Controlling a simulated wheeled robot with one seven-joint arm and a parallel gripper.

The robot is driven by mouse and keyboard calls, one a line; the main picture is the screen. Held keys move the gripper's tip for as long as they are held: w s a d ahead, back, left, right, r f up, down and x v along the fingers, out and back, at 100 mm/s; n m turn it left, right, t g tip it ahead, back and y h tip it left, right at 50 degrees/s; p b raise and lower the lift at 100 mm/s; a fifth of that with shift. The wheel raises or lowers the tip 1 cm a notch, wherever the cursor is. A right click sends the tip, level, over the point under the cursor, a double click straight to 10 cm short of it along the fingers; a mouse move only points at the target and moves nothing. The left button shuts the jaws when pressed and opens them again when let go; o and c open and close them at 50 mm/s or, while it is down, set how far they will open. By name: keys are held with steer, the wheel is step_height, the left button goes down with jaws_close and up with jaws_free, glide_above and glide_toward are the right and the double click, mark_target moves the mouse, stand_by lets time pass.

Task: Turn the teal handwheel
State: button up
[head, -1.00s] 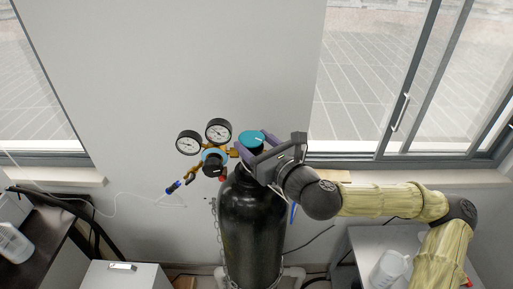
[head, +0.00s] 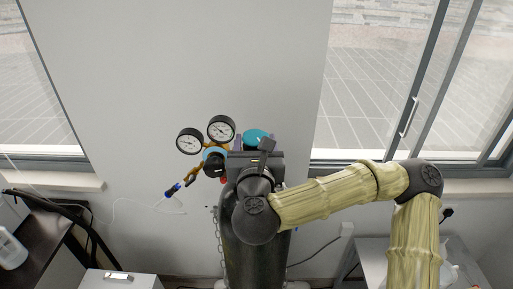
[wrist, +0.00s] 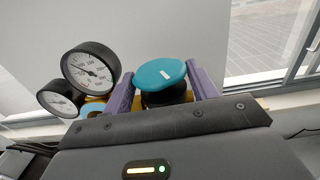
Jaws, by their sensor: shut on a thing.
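The teal handwheel (head: 255,135) tops the valve of a black gas cylinder (head: 262,262) in the head view. In the wrist view the handwheel (wrist: 160,73) sits between the two purple fingers of my gripper (wrist: 163,88), with a white mark on its top. My gripper (head: 255,143) reaches in from the front, shut on the handwheel. The exact finger contact is partly hidden behind the gripper body and the wheel's rim.
A brass regulator with two round gauges (head: 220,129) stands just left of the handwheel, close to the left finger. A wall and windows (head: 380,80) are behind. A dark desk (head: 45,215) is at left, and a grey table (head: 375,262) is at right.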

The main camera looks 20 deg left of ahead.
stand_by(0.4)
steer(key=o, duration=0.9)
steer(key=shift+w+y+p, duration=0.1)
steer(key=shift+y+p, duration=0.2)
steer(key=shift+p, duration=0.1)
